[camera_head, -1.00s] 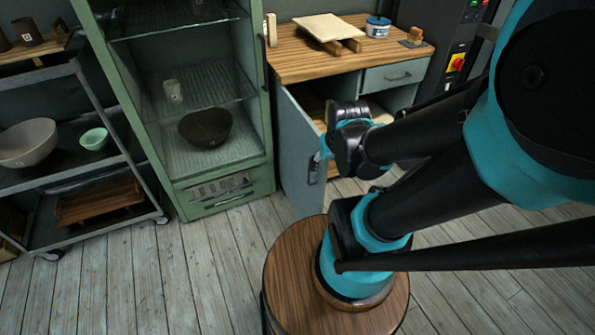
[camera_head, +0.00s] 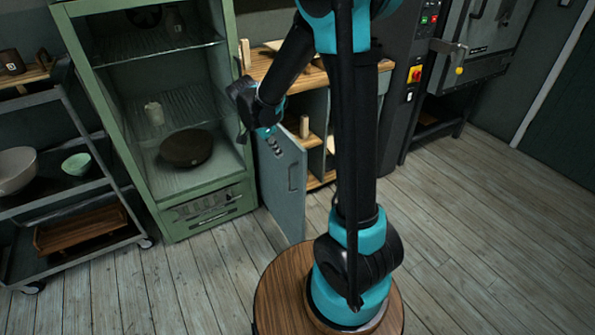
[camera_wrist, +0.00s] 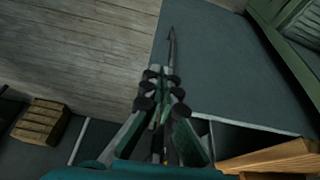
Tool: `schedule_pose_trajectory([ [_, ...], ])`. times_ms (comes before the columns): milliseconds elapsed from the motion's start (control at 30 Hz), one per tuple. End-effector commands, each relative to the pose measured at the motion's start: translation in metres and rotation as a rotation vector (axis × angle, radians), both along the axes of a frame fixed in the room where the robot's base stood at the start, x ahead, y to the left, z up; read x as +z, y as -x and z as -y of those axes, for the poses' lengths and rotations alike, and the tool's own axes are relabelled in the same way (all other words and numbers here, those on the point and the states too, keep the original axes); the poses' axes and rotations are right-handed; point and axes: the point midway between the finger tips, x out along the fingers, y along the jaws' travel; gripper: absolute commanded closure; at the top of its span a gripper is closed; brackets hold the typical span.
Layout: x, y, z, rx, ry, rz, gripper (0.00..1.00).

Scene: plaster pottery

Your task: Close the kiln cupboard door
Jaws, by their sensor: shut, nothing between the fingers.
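The kiln cupboard door (camera_head: 284,194) is a blue-grey panel standing open at the cupboard's left side, next to the green cabinet. Its dark handle (camera_head: 291,177) is near the free edge. The wood-topped cupboard (camera_head: 257,66) is behind it, with inner shelves showing and my arm covering much of its front. My gripper (camera_head: 275,146) is at the upper part of the door, shut and empty. In the wrist view my gripper (camera_wrist: 163,95) shows over a dark grey panel (camera_wrist: 245,75), likely the door. I cannot tell whether the fingers touch it.
The green glass-shelved cabinet (camera_head: 210,215) stands close to the door's left, holding a dark round bowl (camera_head: 187,148). A wheeled rack (camera_head: 108,190) is at far left. A round wooden surface (camera_head: 270,290) is in front, at my arm's base. Plank floor (camera_head: 460,230) is clear at right.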

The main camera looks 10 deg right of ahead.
Motion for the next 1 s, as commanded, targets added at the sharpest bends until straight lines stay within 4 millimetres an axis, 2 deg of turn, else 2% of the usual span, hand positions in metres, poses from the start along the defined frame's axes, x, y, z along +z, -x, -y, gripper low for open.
schedule_pose_trajectory([
  [133, -0.003, -0.008, -0.007, -0.061, 0.015, 0.018, 1.00],
  [367, -0.023, -0.011, 0.001, -0.069, 0.015, 0.020, 1.00],
  [833, -0.098, -0.020, 0.030, -0.069, 0.014, 0.019, 1.00],
  [1000, -0.095, -0.027, 0.054, -0.069, 0.014, 0.019, 1.00],
])
